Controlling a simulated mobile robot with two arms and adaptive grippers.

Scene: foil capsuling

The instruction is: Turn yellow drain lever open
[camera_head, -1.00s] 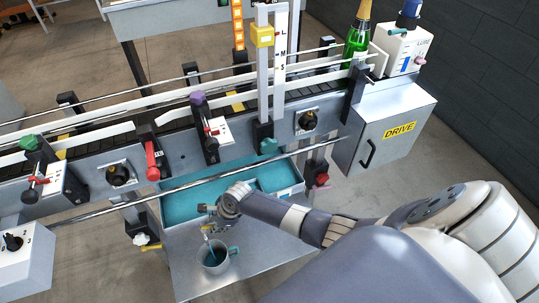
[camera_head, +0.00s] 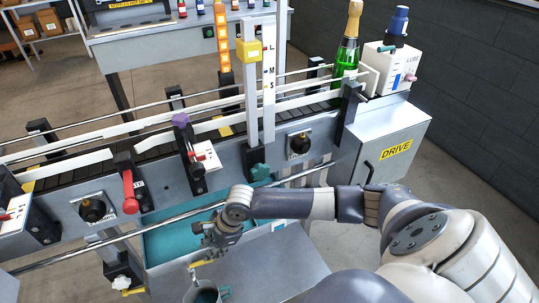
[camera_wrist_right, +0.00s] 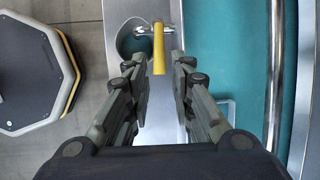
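The yellow drain lever (camera_wrist_right: 158,48) hangs from a small metal tap at the top of the right wrist view. In the head view it is a small yellow piece (camera_head: 202,263) just below my right gripper (camera_head: 207,246). In the wrist view my right gripper (camera_wrist_right: 155,62) is open, with one finger on each side of the lever's lower end and gaps on both sides. Contact with the lever is not visible. A grey mug (camera_head: 222,293) holding teal liquid stands beneath the tap; it also shows in the wrist view (camera_wrist_right: 121,42). My left gripper is not in view.
A teal-lined trough (camera_head: 165,245) and a steel rail (camera_head: 160,223) run beside my right gripper. A red-handled lever (camera_head: 128,190), the conveyor and a green bottle (camera_head: 347,55) are behind.

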